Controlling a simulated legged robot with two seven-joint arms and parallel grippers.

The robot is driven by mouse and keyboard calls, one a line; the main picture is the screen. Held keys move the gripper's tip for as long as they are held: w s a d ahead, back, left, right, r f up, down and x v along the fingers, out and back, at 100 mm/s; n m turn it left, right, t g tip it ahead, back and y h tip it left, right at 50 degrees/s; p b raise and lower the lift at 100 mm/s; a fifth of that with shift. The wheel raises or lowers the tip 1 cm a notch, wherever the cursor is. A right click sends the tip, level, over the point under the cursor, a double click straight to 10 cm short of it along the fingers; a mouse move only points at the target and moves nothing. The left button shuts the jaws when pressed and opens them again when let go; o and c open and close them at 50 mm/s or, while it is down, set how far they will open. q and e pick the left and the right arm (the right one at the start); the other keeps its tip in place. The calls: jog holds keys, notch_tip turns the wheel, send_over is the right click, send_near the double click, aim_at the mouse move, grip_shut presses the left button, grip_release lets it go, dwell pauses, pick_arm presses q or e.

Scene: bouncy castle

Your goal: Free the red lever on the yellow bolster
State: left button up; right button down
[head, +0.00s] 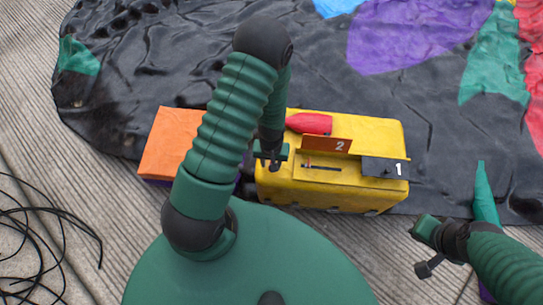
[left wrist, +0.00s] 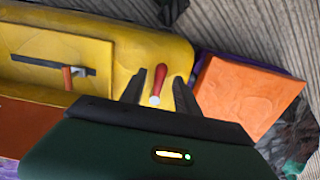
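The yellow bolster (head: 275,190) lies in front of me in the head view, and its yellow top (left wrist: 100,25) fills the upper left of the left wrist view. A red lever handle with a pale round end (left wrist: 158,80) shows between the fingers of my left gripper (left wrist: 163,88). Those fingers are open, one on each side of it; contact cannot be made out. In the head view my left gripper (head: 270,160) is over the bolster's left end and hides this handle. A small orange-red peg (left wrist: 68,74) stands in a dark slot (head: 322,168). My right gripper (head: 425,250) is right of the bolster, its opening unclear.
An orange flap marked 2 (head: 327,144) stands behind the slot, a dark flap marked 1 (head: 383,167) lies right of it. A red piece (head: 310,123) is at the back. An orange block (head: 168,140) stands left. Black cables (head: 45,225) lie on the floor.

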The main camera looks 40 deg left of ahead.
pick_arm(q)
notch_tip(320, 180, up, 17)
jog(key=p, duration=0.7)
jog(key=shift+f, duration=0.15)
jog(key=d+r+m+t+p, duration=0.1)
jog(key=d+r+m+p, duration=0.2)
jog(key=r+p, duration=0.7)
jog(key=d+r+m+t+p, duration=0.1)
jog(key=d+r+m+p, duration=0.2)
jog(key=r+p, duration=0.8)
notch_tip(320, 180, up, 14)
jog(key=shift+s+f+t, duration=0.15)
jog(key=shift+s+t, duration=0.1)
jog(key=shift+t, duration=0.05)
